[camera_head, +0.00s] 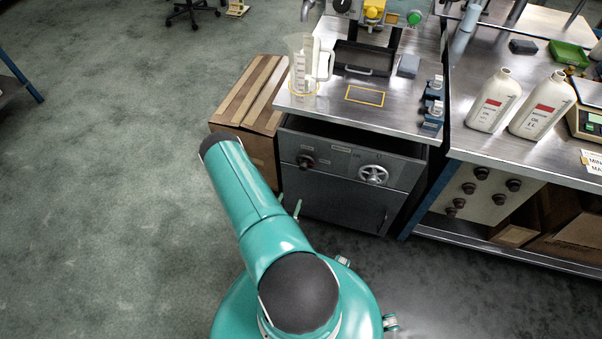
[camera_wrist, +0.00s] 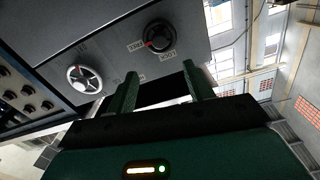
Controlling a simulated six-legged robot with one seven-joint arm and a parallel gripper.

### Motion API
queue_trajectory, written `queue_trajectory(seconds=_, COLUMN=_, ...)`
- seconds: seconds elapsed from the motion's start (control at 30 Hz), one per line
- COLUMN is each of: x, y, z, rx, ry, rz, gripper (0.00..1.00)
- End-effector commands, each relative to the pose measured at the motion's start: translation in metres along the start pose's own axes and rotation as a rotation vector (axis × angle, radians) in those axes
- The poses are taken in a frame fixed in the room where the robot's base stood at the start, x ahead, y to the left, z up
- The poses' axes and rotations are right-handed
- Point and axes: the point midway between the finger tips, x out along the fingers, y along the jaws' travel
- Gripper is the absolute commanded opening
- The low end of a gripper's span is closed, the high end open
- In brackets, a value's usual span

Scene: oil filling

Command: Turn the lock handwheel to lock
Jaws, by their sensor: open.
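The silver spoked handwheel (camera_head: 373,174) is on the right of the dark front panel of the cabinet under the left bench. It also shows in the wrist view (camera_wrist: 84,78), at the left, in a turned picture. A dark round knob with red on it (camera_head: 306,162) is on the same panel to its left. In the wrist view this knob (camera_wrist: 158,36) lies beyond my fingertips, with small labels beside it. My gripper (camera_wrist: 158,70) is open, its two green fingers apart with nothing held. It touches neither control.
The bench top holds a clear measuring jug (camera_head: 301,65) and a yellow-outlined square (camera_head: 365,96). Two white oil bottles (camera_head: 495,100) stand on the right bench (camera_head: 470,143). A wooden crate (camera_head: 262,92) stands left of the cabinet.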

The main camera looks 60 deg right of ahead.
Motion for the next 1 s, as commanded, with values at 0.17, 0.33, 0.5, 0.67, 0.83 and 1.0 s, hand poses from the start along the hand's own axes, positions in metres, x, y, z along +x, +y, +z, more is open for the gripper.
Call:
queue_trajectory(seconds=0.17, x=0.012, y=0.002, z=0.0, rx=-0.002, ry=0.009, rz=0.001, gripper=0.52)
queue_trajectory(seconds=0.33, x=0.041, y=0.002, z=-0.001, rx=-0.001, ry=0.009, rz=0.001, gripper=0.52)
queue_trajectory(seconds=0.5, x=0.075, y=0.002, z=-0.001, rx=-0.001, ry=0.009, rz=0.001, gripper=0.52)
queue_trajectory(seconds=0.67, x=0.106, y=0.002, z=-0.001, rx=-0.002, ry=0.008, rz=0.001, gripper=0.52)
queue_trajectory(seconds=0.83, x=0.128, y=0.002, z=-0.001, rx=-0.001, ry=0.006, rz=0.0, gripper=0.52)
queue_trajectory(seconds=1.0, x=0.137, y=0.002, z=0.0, rx=-0.004, ry=0.004, rz=0.0, gripper=0.52)
